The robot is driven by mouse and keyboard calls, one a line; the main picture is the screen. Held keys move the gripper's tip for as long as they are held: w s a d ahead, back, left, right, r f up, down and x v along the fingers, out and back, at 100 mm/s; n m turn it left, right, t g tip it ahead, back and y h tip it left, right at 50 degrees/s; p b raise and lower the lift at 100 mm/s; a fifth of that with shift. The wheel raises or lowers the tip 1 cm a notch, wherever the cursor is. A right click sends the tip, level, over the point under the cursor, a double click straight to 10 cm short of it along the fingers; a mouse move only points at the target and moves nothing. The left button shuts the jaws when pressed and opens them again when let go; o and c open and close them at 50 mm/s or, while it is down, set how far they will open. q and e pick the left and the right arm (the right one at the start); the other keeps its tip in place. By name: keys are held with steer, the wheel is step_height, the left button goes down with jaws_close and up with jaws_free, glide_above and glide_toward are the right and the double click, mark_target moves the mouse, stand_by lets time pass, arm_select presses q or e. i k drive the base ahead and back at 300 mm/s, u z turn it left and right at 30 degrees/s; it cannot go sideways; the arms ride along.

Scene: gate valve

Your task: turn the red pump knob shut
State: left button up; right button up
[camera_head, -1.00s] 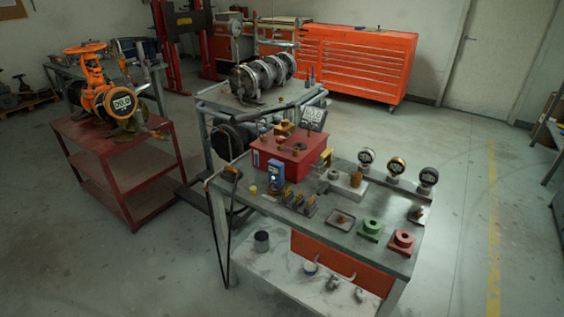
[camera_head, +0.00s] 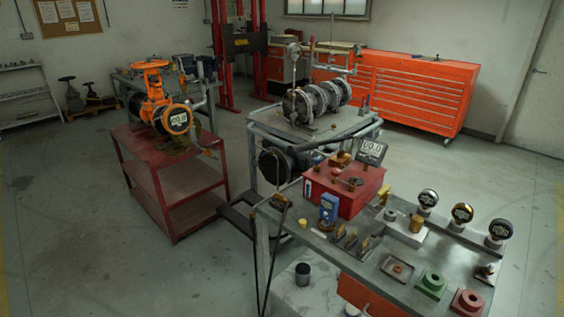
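A red box-shaped pump (camera_head: 345,189) stands on the grey workbench at centre right. A small reddish knob (camera_head: 336,171) shows on its top, with a dark round part (camera_head: 354,181) beside it. The knob is too small for me to tell how far it is turned. A digital gauge (camera_head: 371,150) stands at the pump's back right; its reading looks like 00.0. Neither of my grippers is in view.
The workbench (camera_head: 316,241) also holds a blue device (camera_head: 328,208), several round gauges, and green (camera_head: 432,284) and red (camera_head: 468,302) blocks. A red cart (camera_head: 160,148) with an orange valve (camera_head: 157,93) stands left. Floor at front left is clear.

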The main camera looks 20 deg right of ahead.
mark_target(336, 172)
steer(key=u, duration=0.2)
steer(key=i, duration=0.7)
steer(key=z, duration=0.55)
steer(key=i, duration=0.45)
steer(key=z, duration=0.5)
